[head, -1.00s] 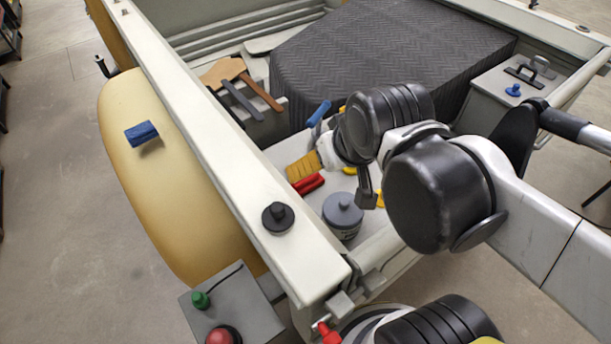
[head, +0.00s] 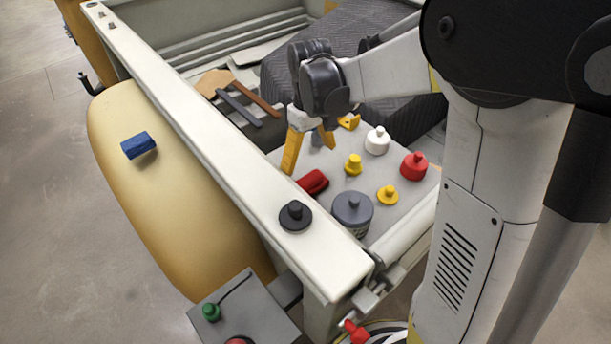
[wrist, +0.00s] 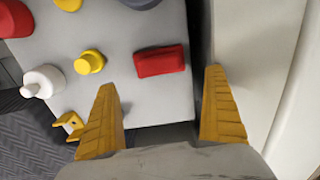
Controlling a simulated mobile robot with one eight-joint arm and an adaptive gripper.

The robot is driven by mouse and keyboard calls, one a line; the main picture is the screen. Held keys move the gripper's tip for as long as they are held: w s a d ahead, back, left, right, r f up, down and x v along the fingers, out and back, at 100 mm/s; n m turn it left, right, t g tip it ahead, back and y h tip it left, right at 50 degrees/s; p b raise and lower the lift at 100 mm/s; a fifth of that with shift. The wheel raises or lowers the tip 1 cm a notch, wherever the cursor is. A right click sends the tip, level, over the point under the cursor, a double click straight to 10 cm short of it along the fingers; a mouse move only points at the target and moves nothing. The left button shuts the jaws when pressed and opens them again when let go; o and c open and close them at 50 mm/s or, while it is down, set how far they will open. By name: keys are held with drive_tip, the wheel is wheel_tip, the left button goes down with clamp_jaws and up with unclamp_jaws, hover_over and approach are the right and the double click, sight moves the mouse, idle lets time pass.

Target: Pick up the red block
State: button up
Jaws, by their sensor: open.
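The red block (head: 313,182) lies on a light grey surface inside the white-walled shell, close to the long left wall. In the wrist view the red block (wrist: 160,61) lies just beyond my fingertips, roughly between their lines. My gripper (head: 309,156) is open and empty, its yellow fingers pointing down on the far side of the block. The wrist view shows the two fingers of my gripper (wrist: 161,82) spread apart, with the block not between them.
A grey lidded pot (head: 352,212), yellow knobbed pieces (head: 387,195), a white one (head: 377,141) and a red one (head: 414,166) stand nearby. The white wall (wrist: 250,60) runs close beside the right finger. A black knob (head: 295,215) sits on the wall top.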

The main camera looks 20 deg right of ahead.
sight(310, 177)
wheel_tip(310, 177, down, 9)
drive_tip(key=b, duration=0.3)
drive_tip(key=shift+r, duration=0.25)
drive_tip(key=c, duration=1.3)
